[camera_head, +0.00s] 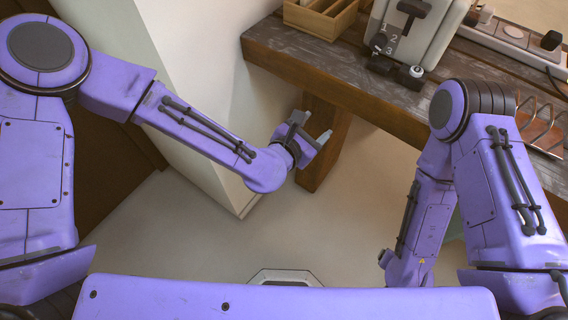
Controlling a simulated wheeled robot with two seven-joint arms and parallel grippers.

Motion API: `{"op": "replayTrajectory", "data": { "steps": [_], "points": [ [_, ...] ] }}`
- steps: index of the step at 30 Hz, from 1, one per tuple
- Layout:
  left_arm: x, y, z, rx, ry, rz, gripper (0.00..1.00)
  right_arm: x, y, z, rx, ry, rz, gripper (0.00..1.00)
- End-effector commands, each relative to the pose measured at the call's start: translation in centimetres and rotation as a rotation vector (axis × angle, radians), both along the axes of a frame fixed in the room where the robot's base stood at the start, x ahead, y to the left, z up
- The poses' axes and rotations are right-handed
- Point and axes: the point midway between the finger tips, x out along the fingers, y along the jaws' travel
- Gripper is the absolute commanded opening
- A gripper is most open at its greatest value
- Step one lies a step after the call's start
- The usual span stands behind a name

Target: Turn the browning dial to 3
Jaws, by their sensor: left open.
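A pale toaster (433,32) stands on the wooden counter at the top right. Its front carries the numbers 1, 2 and 3 beside a small dark browning dial (380,42). The dial's exact pointing is too small to tell. A black lever (411,8) sits above it on the same face. My left gripper (312,128) is open and empty, in front of the counter's edge, below and to the left of the toaster. It touches nothing that I can see. My right arm hangs down at the right, and its gripper does not show.
The wooden counter (290,52) has a thick front edge and a leg below it. A wooden box (318,20) stands left of the toaster. A power strip (510,36) and a wire rack (540,125) lie to its right. The floor (210,245) in front is clear.

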Motion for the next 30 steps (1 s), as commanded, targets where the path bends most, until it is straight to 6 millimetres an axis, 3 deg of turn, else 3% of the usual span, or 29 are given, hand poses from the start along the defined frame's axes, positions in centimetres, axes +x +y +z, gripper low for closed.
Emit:
{"op": "replayTrajectory", "data": {
  "steps": [9,15,30],
  "points": [
    [-2.4,3.6,-6.4,0.3,0.006,-0.068,0.59,0.0,0.0,0.3,0.0,0.0,0.0,0.76],
    [-3.8,5.7,-9.2,0.448,0.01,-0.117,0.59,0.0,0.0,0.4,0.0,0.0,0.0,0.76],
    [-4.6,6.8,-10.6,0.526,0.014,-0.144,0.59,0.0,0.0,0.5,0.0,0.0,0.0,0.76]
  ]
}}
